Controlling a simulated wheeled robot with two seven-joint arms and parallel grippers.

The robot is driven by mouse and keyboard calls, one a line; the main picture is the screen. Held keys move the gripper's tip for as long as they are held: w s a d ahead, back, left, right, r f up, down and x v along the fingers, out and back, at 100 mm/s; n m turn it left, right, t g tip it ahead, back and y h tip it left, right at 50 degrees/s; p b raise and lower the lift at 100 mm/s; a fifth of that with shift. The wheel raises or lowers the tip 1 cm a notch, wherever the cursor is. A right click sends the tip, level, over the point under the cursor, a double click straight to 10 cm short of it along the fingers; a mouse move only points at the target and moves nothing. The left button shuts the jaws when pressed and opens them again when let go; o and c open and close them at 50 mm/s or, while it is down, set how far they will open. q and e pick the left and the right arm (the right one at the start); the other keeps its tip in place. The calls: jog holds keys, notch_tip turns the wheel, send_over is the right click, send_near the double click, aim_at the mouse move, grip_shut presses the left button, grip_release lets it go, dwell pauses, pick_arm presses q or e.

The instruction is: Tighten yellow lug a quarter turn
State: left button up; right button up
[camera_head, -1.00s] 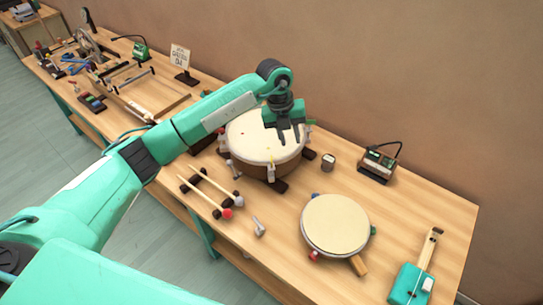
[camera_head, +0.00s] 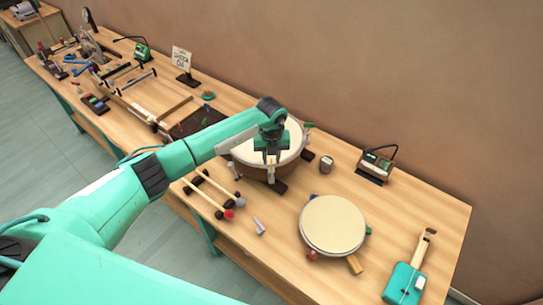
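The large drum (camera_head: 248,149) with a cream head and brown shell stands on dark feet near the middle of the bench. A pale yellowish lug (camera_head: 271,173) stands upright at its front rim; its top is hidden behind my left gripper. My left gripper (camera_head: 271,160) points down at the drum's front rim, with its fingertips at this lug. I cannot tell whether the fingers touch it or have closed on it. A green lug (camera_head: 309,125) shows at the drum's right rim. My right gripper is not in view.
A smaller drum (camera_head: 332,224) stands front right. Mallets (camera_head: 208,197) and a small grey tool (camera_head: 259,226) lie left of it.

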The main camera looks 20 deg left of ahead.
pick_arm(q)
jog(key=shift+f, duration=0.6)
grip_shut()
